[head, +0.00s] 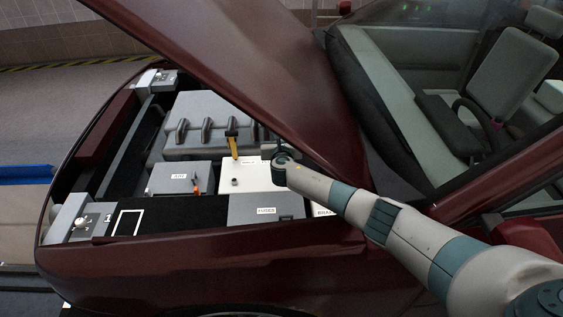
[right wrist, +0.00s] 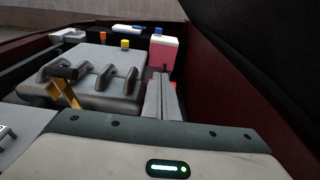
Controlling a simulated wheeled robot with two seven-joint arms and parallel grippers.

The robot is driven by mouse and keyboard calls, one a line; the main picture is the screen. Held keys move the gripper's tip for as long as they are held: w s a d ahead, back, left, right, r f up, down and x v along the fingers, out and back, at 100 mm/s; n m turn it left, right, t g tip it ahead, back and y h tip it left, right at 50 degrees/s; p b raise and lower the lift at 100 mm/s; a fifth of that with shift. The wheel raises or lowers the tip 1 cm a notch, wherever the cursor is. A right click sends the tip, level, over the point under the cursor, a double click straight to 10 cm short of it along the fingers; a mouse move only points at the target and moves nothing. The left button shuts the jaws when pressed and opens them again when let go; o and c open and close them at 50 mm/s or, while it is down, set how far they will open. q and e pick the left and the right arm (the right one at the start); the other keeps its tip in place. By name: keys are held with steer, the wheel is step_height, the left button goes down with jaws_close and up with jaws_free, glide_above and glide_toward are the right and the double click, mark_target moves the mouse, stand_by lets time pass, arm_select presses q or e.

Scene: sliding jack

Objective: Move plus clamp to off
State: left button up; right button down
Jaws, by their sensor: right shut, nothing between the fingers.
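The white battery box (head: 256,178) sits in the engine bay of a dark red car under the raised hood. A small dark post (head: 235,181) stands on its top near the left front; I cannot tell whether it belongs to the plus clamp. My right gripper (head: 263,152) is over the back of the battery, with my wrist covering its right part. In the right wrist view the gripper's fingers (right wrist: 162,95) are together and empty, pointing at the far side of the bay. I cannot make out the plus clamp in that view. My left gripper is not in view.
The raised hood (head: 255,65) hangs close above my right wrist. A grey engine cover (head: 195,125) and yellow dipstick handle (head: 232,143) stand left of the gripper. A fuse box (head: 265,208) is in front. A pink-red box (right wrist: 164,53) lies beyond the fingers.

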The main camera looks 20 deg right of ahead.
steer(key=b+v, duration=0.1)
steer(key=v, duration=1.6)
steer(key=shift+s, duration=0.1)
